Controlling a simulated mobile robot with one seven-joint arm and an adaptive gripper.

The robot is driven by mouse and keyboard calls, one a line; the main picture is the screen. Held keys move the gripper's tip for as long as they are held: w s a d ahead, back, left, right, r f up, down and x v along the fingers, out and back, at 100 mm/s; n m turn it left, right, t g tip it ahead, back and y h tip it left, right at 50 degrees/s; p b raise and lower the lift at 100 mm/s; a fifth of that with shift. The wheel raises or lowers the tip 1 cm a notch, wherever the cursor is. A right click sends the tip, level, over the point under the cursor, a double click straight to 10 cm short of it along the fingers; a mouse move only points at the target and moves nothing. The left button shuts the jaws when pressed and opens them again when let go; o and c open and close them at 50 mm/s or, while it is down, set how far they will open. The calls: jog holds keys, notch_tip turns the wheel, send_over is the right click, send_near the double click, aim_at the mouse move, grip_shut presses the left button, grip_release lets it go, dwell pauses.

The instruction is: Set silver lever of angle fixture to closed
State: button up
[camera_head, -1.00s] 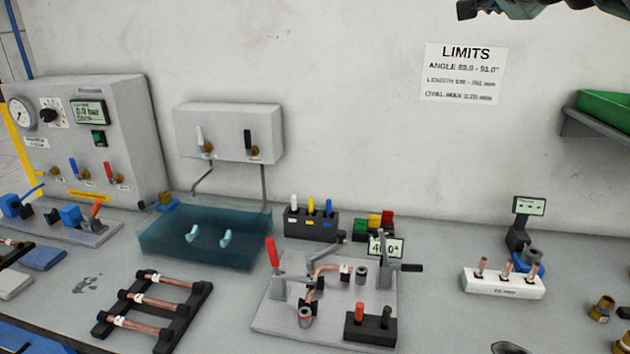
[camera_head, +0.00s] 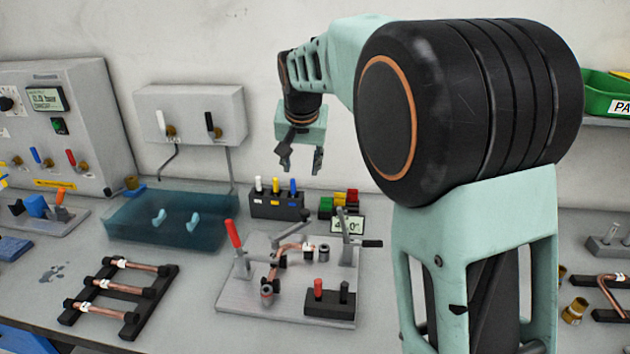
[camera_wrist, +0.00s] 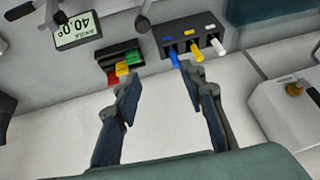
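The angle fixture (camera_head: 240,293) is a grey plate on the bench, in the middle of the head view. A bent copper tube (camera_head: 280,258) lies on it. A red-handled lever (camera_head: 233,234) stands upright at its left. A silver lever (camera_head: 292,228) slants at its back, and another grey lever with a black grip (camera_head: 362,243) stands at its right. The angle display (camera_head: 347,223) also shows in the wrist view (camera_wrist: 77,31) and reads 40.0°. My gripper (camera_head: 302,168) hangs above and behind the fixture, clear of it. In the wrist view its fingers (camera_wrist: 160,88) are apart and empty.
A block with white, yellow and blue markers (camera_head: 277,205) stands under my gripper, beside red, yellow and green pieces (camera_head: 340,203). A translucent blue tank (camera_head: 170,217) lies left. A tube rack (camera_head: 120,290) is front left. My arm hides the bench right of the fixture.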

aim_at(304, 212)
jog(key=shift+n+g+h, duration=0.3)
jog(key=shift+g, duration=0.4)
jog(key=f, duration=0.4)
jog(key=w+f, duration=0.1)
jog(key=f, duration=0.9)
jog(key=shift+w+d, duration=0.25)
jog(key=shift+w, duration=0.05)
grip_shut()
